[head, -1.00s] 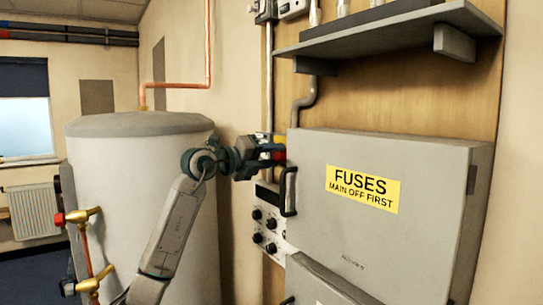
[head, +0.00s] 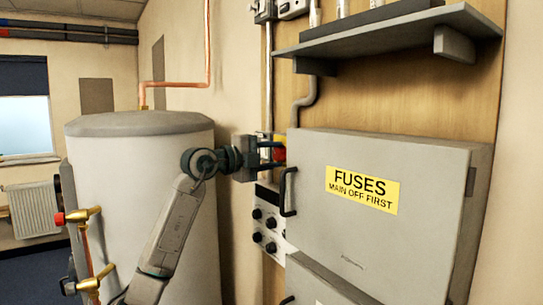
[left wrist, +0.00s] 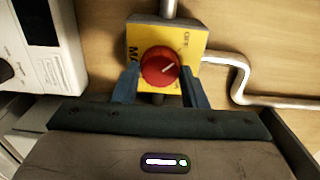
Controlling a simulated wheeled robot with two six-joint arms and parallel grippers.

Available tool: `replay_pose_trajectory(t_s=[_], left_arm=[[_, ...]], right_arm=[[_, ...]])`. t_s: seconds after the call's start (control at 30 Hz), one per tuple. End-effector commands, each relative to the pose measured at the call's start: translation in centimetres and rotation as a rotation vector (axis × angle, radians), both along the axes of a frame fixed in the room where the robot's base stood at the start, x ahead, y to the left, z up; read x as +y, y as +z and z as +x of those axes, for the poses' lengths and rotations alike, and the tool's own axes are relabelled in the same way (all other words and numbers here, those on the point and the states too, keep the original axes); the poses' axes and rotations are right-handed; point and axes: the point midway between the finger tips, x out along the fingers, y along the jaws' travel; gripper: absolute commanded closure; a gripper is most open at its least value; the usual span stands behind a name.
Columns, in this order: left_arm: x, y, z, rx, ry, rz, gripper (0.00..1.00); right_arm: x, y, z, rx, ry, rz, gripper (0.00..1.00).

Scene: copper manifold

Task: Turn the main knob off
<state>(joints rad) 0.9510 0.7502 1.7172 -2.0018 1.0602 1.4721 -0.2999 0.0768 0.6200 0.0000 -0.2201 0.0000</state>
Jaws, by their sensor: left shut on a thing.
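The main knob (left wrist: 160,67) is round and red with a white pointer line, on a yellow plate (left wrist: 193,40) with black lettering. In the left wrist view the line points to the upper right, towards small lettering that looks like OFF. My left gripper (left wrist: 160,80) is shut on the knob, one finger on each side. In the head view my left gripper (head: 272,152) reaches the wall behind the left edge of the fuse box, and the knob is mostly hidden there. My right gripper is not in view.
The grey fuse box (head: 400,240) with a black handle (head: 288,191) stands close to the right of my gripper. A shelf (head: 390,30) is above it. A white panel with dark knobs (head: 270,222) is below. A large tank (head: 140,150) stands left.

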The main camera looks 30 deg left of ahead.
Motion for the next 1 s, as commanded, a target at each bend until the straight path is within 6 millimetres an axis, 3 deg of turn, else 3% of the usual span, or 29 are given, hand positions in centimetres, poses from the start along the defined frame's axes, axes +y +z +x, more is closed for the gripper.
replay_pose_trajectory(t_s=[0.4,0.43,0.5,0.53,0.83,1.0], left_arm=[[0.0,0.1,0.0,0.000,0.001,-0.005,0.84],[0.0,0.1,0.0,0.000,0.001,-0.005,0.55],[0.0,0.1,0.0,0.001,0.001,-0.005,0.42],[0.0,0.1,0.0,0.001,0.001,-0.005,0.40],[0.1,-0.1,-0.2,0.002,0.001,-0.004,0.40],[0.8,-0.4,-1.6,0.000,0.004,-0.001,0.40]], right_arm=[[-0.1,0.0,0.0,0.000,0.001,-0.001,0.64],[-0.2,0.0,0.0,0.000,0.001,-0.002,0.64],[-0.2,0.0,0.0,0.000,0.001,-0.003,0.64],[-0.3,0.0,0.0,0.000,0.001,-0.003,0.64],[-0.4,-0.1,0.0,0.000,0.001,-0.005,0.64],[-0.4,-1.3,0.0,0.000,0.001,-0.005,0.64]])
